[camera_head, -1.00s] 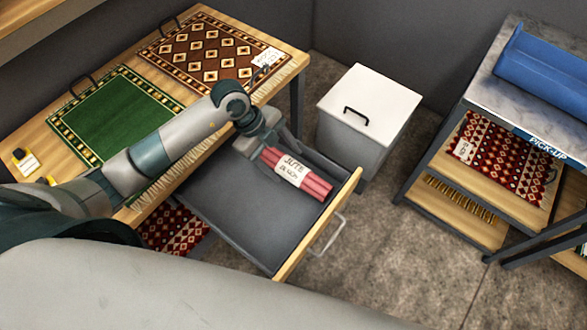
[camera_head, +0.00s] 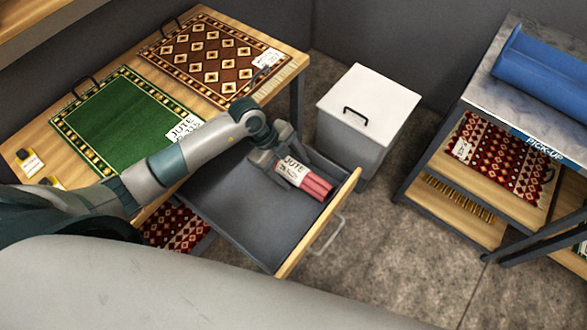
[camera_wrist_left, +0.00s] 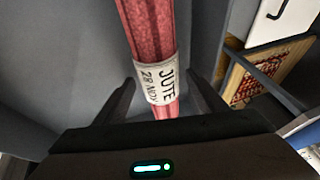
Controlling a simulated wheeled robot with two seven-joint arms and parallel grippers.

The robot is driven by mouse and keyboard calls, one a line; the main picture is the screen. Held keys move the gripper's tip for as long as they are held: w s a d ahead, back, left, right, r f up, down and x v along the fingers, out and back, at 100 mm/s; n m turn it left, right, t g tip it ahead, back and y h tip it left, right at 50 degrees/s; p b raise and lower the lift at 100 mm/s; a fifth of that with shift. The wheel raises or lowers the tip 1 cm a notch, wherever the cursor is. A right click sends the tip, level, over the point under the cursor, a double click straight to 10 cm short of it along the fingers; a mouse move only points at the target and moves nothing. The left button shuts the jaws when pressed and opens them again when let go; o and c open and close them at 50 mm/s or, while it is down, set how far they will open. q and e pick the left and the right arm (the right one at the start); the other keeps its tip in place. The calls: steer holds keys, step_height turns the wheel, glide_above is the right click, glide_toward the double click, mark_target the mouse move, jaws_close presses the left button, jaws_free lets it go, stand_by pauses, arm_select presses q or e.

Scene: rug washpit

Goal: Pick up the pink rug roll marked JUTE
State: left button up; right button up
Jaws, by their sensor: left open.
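The pink rug roll (camera_head: 314,185) lies in the open grey drawer (camera_head: 235,220), with a white label reading JUTE around it. My left gripper (camera_head: 279,167) is over the left part of the roll, at the label. In the left wrist view the roll (camera_wrist_left: 150,30) runs between the two open fingers (camera_wrist_left: 160,100), with the label between the fingertips. A gap shows between each finger and the roll. I cannot tell whether the fingertips touch the drawer floor. My right gripper is not in view.
The drawer's wooden front (camera_head: 318,225) and side walls surround the roll. A white lidded bin (camera_head: 367,110) stands just beyond the drawer. The table with a green rug (camera_head: 125,120) and a brown rug (camera_head: 210,55) is to the left. A shelf (camera_head: 480,180) stands at the right.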

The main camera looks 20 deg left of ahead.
arm_select(q)
steer(key=shift+f, duration=0.15)
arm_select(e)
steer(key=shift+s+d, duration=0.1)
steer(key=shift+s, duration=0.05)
arm_select(q)
steer(key=c, duration=1.3)
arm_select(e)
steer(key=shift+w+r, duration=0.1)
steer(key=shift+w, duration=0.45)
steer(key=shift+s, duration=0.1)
